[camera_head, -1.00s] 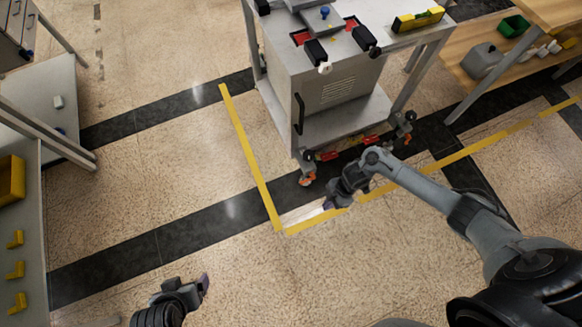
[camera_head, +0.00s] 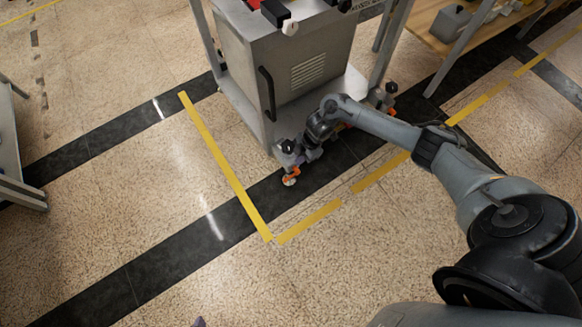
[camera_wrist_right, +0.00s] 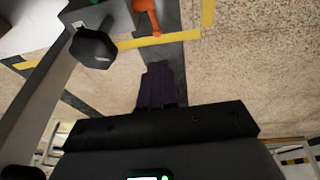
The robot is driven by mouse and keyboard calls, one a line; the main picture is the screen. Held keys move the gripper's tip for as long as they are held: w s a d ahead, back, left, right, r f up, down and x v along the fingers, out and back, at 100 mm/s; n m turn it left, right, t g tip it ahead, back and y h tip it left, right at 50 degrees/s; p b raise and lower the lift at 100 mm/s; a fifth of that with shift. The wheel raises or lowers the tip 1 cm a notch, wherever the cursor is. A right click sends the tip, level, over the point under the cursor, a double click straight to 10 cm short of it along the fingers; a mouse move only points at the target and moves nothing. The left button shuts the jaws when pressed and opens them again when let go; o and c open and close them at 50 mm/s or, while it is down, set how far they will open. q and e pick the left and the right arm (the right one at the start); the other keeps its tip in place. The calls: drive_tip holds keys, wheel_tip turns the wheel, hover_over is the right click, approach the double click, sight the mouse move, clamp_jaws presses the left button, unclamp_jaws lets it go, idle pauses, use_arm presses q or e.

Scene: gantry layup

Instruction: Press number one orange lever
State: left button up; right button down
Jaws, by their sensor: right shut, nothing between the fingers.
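An orange lever (camera_head: 291,176) sits low on the cart's front-left caster, just above the floor. In the right wrist view, an orange lever (camera_wrist_right: 147,14) shows at the top, beyond the fingertips. My right gripper (camera_head: 306,156) is beside that caster in the head view, above and slightly right of the lever. Its dark fingers (camera_wrist_right: 158,82) are shut and empty, and a gap shows between them and the lever in the wrist view. Only a tip of my left gripper (camera_head: 199,322) shows at the bottom edge. I cannot read a number on the lever.
The grey metal cart (camera_head: 278,75) stands over the caster, with a black handle (camera_head: 267,93) on its side. A dark knob (camera_wrist_right: 92,47) is close left of the fingers. Yellow floor tape (camera_head: 225,165) runs beside the cart. A wooden shelf (camera_head: 432,38) stands right. The floor ahead is clear.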

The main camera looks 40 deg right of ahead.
idle(0.3)
drive_tip(key=b, duration=1)
approach(289, 178)
drive_tip(key=x, duration=0.5)
drive_tip(key=shift+s+a, duration=0.1)
drive_tip(key=shift+a, duration=0.2)
drive_tip(key=shift+w+d+f+b, duration=0.1)
drive_tip(key=shift+w+f+b, duration=0.1)
drive_tip(key=shift+f+b, duration=0.3)
